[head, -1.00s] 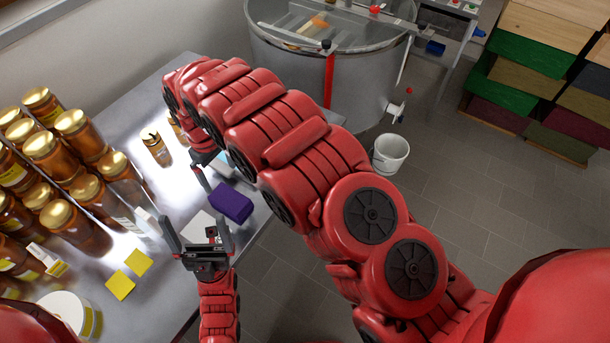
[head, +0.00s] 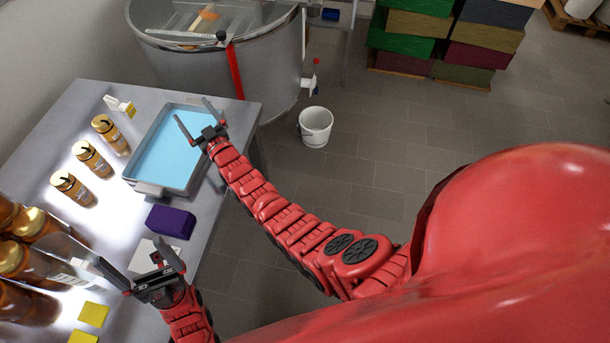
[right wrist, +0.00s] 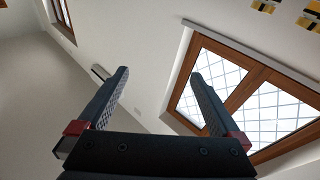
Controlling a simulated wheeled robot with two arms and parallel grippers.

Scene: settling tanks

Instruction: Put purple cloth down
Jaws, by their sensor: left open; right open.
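The purple cloth (head: 170,222) is a folded block lying on the metal table, in front of a tray with light blue contents (head: 168,147). My left gripper (head: 132,264) is open and empty, in front of the cloth and apart from it. My right gripper (head: 196,120) is open and empty at the right rim of the tray, with its fingers pointing up and away. In the right wrist view, my right gripper (right wrist: 160,80) shows open fingers with nothing between them, facing a wall and a window. Neither gripper touches the cloth.
Several amber jars with gold lids (head: 92,158) stand left of the tray, more at the lower left. Yellow notes (head: 93,314) lie in front. A steel tank (head: 270,70) stands behind the table, and a white bucket (head: 315,127) on the floor right of it.

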